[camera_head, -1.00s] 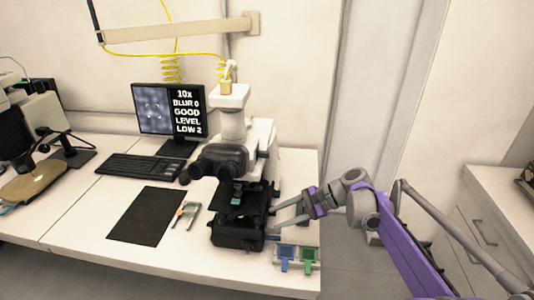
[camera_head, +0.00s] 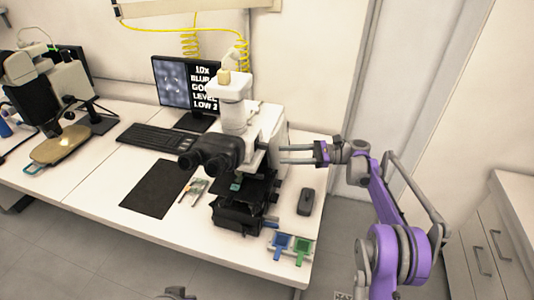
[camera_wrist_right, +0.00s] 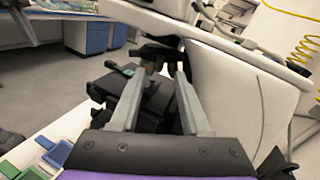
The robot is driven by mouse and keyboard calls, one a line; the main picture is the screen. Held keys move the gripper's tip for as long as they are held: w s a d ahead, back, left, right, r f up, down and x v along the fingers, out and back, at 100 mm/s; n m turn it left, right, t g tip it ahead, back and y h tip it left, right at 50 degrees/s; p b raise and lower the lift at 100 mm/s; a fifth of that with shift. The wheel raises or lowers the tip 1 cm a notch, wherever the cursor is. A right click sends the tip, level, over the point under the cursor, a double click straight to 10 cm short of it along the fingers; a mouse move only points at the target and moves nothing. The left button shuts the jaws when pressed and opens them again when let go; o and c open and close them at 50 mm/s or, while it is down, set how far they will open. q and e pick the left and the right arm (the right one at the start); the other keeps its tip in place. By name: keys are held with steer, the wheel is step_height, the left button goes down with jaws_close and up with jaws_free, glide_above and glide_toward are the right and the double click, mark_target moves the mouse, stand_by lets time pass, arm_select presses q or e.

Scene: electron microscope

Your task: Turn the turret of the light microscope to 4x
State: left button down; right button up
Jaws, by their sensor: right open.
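The light microscope (camera_head: 236,125) stands on the white bench, its dark eyepieces (camera_head: 212,152) facing the front. The monitor (camera_head: 187,84) behind it reads 10x. The turret (camera_wrist_right: 156,54) shows in the right wrist view as a dark part with objectives, above the dark stage (camera_wrist_right: 152,100); the head view hides it behind the eyepieces. My right gripper (camera_head: 283,154) is open and empty at the microscope's right side, fingers pointing left. In the wrist view its fingertips (camera_wrist_right: 160,72) lie either side of an objective in the picture; contact cannot be told. A grey piece, perhaps of my left gripper (camera_head: 175,294), shows at the bottom edge.
Blue (camera_head: 280,243) and green (camera_head: 301,246) slide holders lie at the bench's front right corner. A dark handheld object (camera_head: 306,201) lies behind them. A black mat (camera_head: 158,188) and keyboard (camera_head: 158,138) are left. A second microscope (camera_head: 40,85) stands far left.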

steer(key=a, duration=0.6)
steer(key=shift+a+p, duration=0.35)
steer(key=shift+a, duration=0.05)
jaws_close()
